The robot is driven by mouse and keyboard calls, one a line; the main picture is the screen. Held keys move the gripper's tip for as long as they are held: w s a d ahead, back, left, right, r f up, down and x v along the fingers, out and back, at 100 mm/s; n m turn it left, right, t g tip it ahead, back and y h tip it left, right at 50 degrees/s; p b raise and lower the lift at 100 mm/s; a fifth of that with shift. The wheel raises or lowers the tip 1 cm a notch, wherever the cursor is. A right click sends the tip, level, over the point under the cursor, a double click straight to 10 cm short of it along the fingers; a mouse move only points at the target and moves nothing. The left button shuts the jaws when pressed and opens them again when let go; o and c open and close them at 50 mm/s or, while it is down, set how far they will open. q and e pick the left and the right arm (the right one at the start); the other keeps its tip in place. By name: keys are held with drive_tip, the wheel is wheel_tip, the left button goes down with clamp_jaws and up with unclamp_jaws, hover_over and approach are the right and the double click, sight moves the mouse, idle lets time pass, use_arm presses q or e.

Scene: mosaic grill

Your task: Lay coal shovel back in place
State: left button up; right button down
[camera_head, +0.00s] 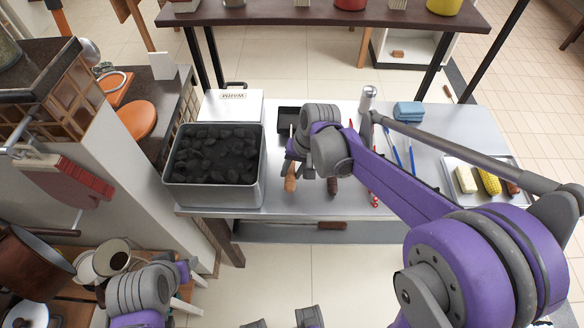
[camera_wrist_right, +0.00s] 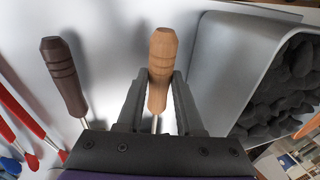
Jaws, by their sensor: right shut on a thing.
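The coal shovel shows a light wooden handle (camera_wrist_right: 161,62) in the right wrist view. In the head view the handle (camera_head: 291,180) points toward the table's front edge, and a black scoop (camera_head: 287,118) shows behind my gripper. The join between handle and scoop is hidden. My right gripper (camera_wrist_right: 158,82) has its fingers on both sides of the handle and is shut on it. In the head view this gripper (camera_head: 294,158) is low over the steel table, right of the coal bin.
A metal bin of coal (camera_head: 256,186) stands close on the left of the steel table (camera_head: 440,118). A dark-handled tool (camera_wrist_right: 64,75) lies beside the shovel. Red tongs (camera_head: 374,188), blue tongs (camera_head: 393,150), a blue cloth (camera_head: 408,111) and a food tray (camera_head: 462,207) lie further right.

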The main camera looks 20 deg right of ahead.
drive_tip(key=shift+f+b, duration=0.3)
drive_tip(key=shift+f, duration=0.4)
drive_tip(key=shift+c, duration=2.4)
unclamp_jaws()
drive_tip(key=shift+r, duration=0.15)
drive_tip(key=p+v, duration=0.1)
drive_tip(key=v, duration=0.9)
drive_tip(key=shift+r, duration=0.25)
drive_tip(key=shift+s+d, duration=0.15)
